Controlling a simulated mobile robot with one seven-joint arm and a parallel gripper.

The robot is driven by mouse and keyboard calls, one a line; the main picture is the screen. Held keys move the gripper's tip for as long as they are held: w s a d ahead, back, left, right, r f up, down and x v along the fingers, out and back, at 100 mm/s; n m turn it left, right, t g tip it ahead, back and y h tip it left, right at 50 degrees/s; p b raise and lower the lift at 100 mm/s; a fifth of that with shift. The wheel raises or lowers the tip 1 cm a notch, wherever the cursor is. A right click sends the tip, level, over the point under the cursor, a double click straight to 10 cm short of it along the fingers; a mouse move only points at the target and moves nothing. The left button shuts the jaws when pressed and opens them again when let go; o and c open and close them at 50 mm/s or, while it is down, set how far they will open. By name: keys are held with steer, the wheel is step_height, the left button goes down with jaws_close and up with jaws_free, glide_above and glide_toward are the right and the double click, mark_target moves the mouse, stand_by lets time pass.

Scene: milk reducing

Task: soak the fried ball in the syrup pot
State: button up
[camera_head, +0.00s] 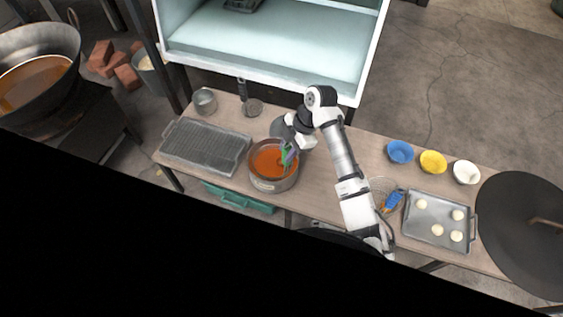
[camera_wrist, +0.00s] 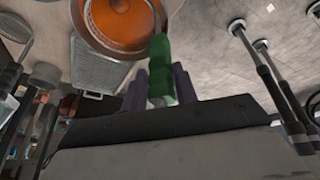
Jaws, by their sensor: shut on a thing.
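The syrup pot (camera_head: 272,185) is a round metal pot of orange syrup (camera_head: 266,161) near the middle of the table. In the wrist view the syrup (camera_wrist: 112,28) shows at the top. My gripper (camera_head: 290,152) is at the pot's right side and shut on a green handle (camera_wrist: 161,62), which stands between its purple fingers and reaches toward the pot.
A grill-like rack (camera_head: 205,147) lies left of the pot. A metal tray (camera_head: 424,236) with several pale balls is at the right, near blue (camera_head: 400,152), yellow (camera_head: 433,162) and white bowls (camera_head: 466,172). A large dark pan (camera_head: 510,225) is far right; a wok (camera_head: 35,85) stands left.

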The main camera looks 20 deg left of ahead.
steer(key=shift+r, duration=0.1)
stand_by(0.3)
step_height(320, 180, up, 11)
steer(key=p, duration=0.8)
stand_by(1.3)
steer(key=shift+r+p, duration=1)
steer(key=shift+r, duration=0.45)
steer(key=shift+s+f, duration=0.1)
